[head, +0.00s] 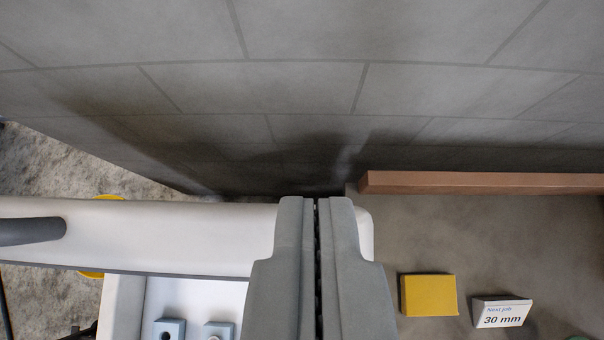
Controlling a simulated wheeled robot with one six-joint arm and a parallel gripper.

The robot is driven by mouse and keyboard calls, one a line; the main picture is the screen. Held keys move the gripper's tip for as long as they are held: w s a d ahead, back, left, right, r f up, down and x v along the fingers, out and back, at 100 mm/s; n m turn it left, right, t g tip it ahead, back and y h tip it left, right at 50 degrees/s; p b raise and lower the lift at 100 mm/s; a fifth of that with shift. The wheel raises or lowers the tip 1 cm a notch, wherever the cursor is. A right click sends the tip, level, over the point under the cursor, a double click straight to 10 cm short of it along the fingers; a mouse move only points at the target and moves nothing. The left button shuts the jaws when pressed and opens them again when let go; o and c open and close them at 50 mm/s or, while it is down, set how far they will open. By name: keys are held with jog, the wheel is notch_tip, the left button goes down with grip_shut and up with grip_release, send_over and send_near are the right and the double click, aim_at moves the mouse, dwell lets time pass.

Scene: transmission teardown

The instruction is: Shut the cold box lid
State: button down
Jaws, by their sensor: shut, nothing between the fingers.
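The cold box (122,302) is white and stands at the lower left, partly cut off by the bottom edge. Its lid (170,235) is a white panel with a grey lower edge and a dark handle (32,231) at its left. The lid is open, and part of the pale interior shows below it. My gripper (317,203) is shut and empty. Its fingers overlap the right part of the lid in the picture, and the lid's right end shows just past them. I cannot tell whether they touch it.
Two small light-blue blocks (169,328) (218,330) sit inside the box. To the right, a grey surface (480,230) has a brown ledge (480,183), a yellow block (428,295) and a "30 mm" card (502,313). A grey tiled wall (300,85) fills the top.

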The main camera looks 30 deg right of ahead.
jog(key=shift+w+d+f, duration=0.25)
jog(key=shift+w+f, duration=0.15)
jog(key=shift+f, duration=0.8)
jog(key=shift+w+d+f, duration=0.3)
jog(key=shift+w+f, duration=0.15)
jog(key=shift+f, duration=0.7)
jog(key=shift+w+d+f, duration=0.25)
jog(key=shift+w+f, duration=0.15)
jog(key=shift+f, duration=0.8)
jog(key=shift+s, duration=0.1)
